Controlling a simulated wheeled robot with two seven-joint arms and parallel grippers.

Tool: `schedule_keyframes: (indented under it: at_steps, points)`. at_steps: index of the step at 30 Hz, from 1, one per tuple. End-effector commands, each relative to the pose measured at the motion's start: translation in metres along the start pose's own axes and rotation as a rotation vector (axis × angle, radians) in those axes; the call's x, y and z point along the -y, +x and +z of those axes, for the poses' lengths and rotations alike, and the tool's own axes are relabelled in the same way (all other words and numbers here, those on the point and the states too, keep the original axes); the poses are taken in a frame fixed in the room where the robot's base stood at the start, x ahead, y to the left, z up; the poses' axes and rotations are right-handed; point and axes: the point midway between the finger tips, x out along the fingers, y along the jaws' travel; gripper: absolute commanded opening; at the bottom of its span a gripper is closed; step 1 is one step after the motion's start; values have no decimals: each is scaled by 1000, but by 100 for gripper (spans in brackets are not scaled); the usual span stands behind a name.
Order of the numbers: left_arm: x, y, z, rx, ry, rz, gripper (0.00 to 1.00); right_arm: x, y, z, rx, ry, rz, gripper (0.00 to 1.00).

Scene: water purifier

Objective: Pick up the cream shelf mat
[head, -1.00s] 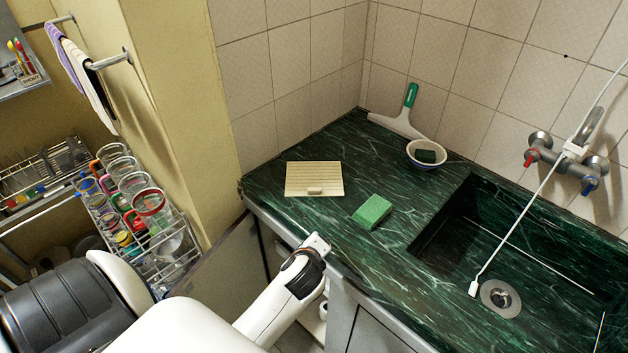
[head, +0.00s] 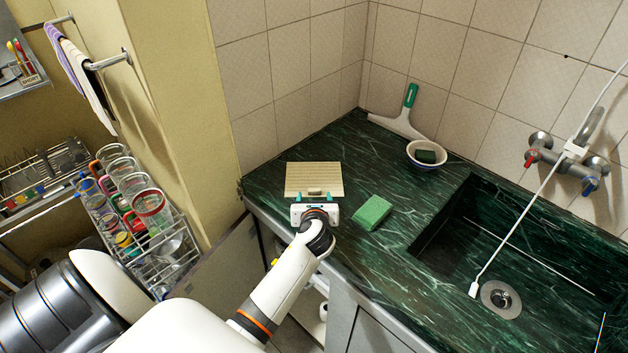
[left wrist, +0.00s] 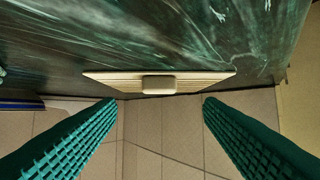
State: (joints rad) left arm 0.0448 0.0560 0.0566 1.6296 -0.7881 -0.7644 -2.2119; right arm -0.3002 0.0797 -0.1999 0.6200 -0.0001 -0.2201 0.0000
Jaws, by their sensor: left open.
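The cream shelf mat (head: 313,177) lies flat on the dark green marble counter, near its left end. It is ribbed, with a small block on its front edge. In the left wrist view the mat (left wrist: 110,82) shows nearly edge-on, with its pale block (left wrist: 159,84) in the middle. My left gripper (head: 314,196) is at the mat's front edge in the head view. Its green ridged fingers are open in the left wrist view (left wrist: 161,110), one to each side of the block. They do not close on the mat. My right gripper is not in view.
A green sponge (head: 372,212) lies just right of my left gripper. A bowl (head: 427,155) and a squeegee (head: 400,124) are at the back wall. The sink (head: 465,235) is at the right. A dish rack with glasses (head: 150,225) stands left, below the counter.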

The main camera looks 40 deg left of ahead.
Motion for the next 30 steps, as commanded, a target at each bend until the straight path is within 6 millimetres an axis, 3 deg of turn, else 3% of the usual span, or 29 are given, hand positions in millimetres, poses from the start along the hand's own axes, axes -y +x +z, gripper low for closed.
schedule_keyframes:
  at_steps: [10,20,27,30]
  points:
    - [-1,45,4,1,-1,-1,62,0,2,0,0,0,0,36]
    - [-1,52,4,1,-1,0,62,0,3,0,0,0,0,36]
    - [-1,52,4,1,-1,0,23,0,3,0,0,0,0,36]
    - [-1,52,4,0,-1,0,12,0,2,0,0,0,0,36]
